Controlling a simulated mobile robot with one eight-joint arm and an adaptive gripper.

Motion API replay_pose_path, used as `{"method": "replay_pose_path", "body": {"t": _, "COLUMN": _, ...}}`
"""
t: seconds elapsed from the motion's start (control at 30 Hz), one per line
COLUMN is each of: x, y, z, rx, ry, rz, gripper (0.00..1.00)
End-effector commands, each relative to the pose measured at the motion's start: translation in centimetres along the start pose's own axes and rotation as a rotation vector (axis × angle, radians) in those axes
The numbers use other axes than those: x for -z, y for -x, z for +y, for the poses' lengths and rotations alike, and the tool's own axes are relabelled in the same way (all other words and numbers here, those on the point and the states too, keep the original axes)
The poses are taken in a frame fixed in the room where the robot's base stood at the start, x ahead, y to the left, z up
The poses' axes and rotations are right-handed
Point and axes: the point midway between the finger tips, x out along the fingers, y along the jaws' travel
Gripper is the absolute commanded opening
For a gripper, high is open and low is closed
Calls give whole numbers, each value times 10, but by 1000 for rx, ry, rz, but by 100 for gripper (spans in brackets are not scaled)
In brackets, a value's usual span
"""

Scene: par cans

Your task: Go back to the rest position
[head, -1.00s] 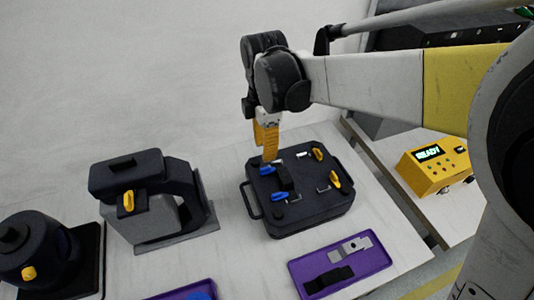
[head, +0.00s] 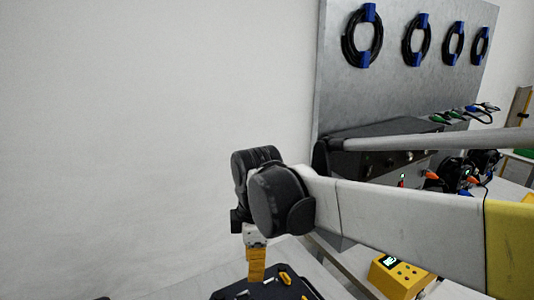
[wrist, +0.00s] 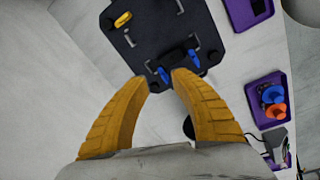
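My gripper (head: 256,276) points down over the dark case at the bottom of the head view. In the wrist view my gripper's (wrist: 161,80) two yellow fingers stand apart with nothing held between them. The case (head: 265,291) is cut off by the lower edge of the head view. In the wrist view the case (wrist: 155,35) lies beyond the fingertips, with blue clips (wrist: 193,58) beside a small black part and a yellow clip (wrist: 122,20). Whether a fingertip touches the case cannot be told.
A yellow box (head: 400,277) with a small display stands right of the case. A grey panel (head: 390,100) with several coiled cables rises at the back right. Purple trays (wrist: 240,14) lie right of the case in the wrist view. The wall at left is bare.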

Motion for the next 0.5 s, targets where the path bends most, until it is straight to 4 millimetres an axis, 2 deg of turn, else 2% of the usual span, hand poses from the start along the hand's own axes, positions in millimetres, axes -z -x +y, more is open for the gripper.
{"method": "replay_pose_path", "body": {"t": 0.03, "x": -27, "y": 9, "z": -11, "rx": -40, "ry": -139, "rz": 8, "gripper": 30}}
{"method": "replay_pose_path", "body": {"t": 0.2, "x": -101, "y": 27, "z": -51, "rx": -190, "ry": -656, "rz": 69, "gripper": 30}}
{"method": "replay_pose_path", "body": {"t": 0.4, "x": -167, "y": 26, "z": -105, "rx": -355, "ry": -1222, "rz": 187, "gripper": 30}}
{"method": "replay_pose_path", "body": {"t": 0.5, "x": -187, "y": 20, "z": -126, "rx": -419, "ry": -1435, "rz": 251, "gripper": 30}}
